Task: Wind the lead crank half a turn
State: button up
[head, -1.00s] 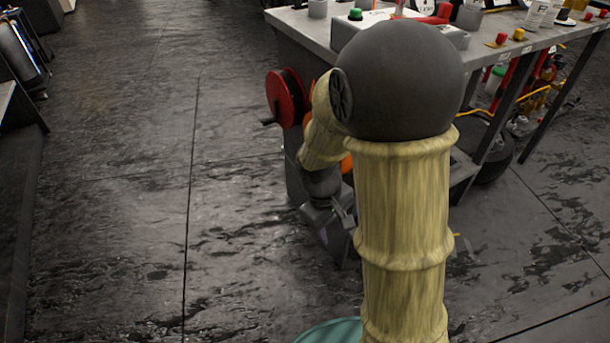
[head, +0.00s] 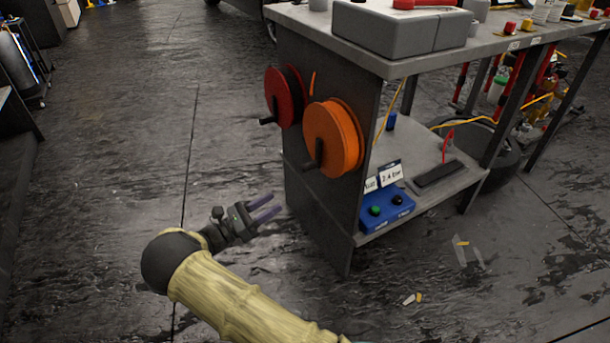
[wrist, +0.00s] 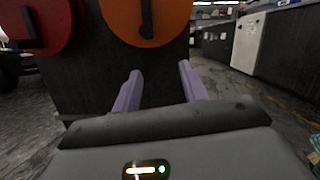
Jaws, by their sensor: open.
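Two reels hang on the end panel of the workbench. The red reel (head: 285,97) is on the left, with a dark crank handle (head: 267,120) sticking out. The orange reel (head: 333,139) is on the right, with its own dark crank handle (head: 312,156). The pictures do not show which crank is the lead crank. My gripper (head: 266,207) is open and empty, low and left of the orange reel, apart from both cranks. In the wrist view, the orange reel (wrist: 168,18) is ahead and above the purple fingers, and the red reel (wrist: 45,22) is upper left.
The workbench top (head: 400,62) carries a grey box (head: 385,28) and small containers. On its lower shelf is a blue unit (head: 385,208) with buttons. The floor left of the bench is clear. Small scraps (head: 412,299) lie on the floor at right.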

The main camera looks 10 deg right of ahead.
aim_at(305, 168)
jog(key=a, duration=0.1)
jog(key=a+n+t, duration=0.1)
jog(key=a+t, duration=0.1)
jog(key=shift+w+a+f+h, duration=0.15)
jog(key=shift+a+f+h, duration=0.05)
jog(key=shift+f+h, duration=0.1)
jog(key=b+x, duration=0.7)
jog(key=x, duration=0.9)
jog(key=shift+d, duration=0.15)
jog(key=shift+w+d+r, duration=0.3)
jog(key=shift+d+r, duration=0.1)
jog(key=shift+d, duration=0.05)
grip_shut()
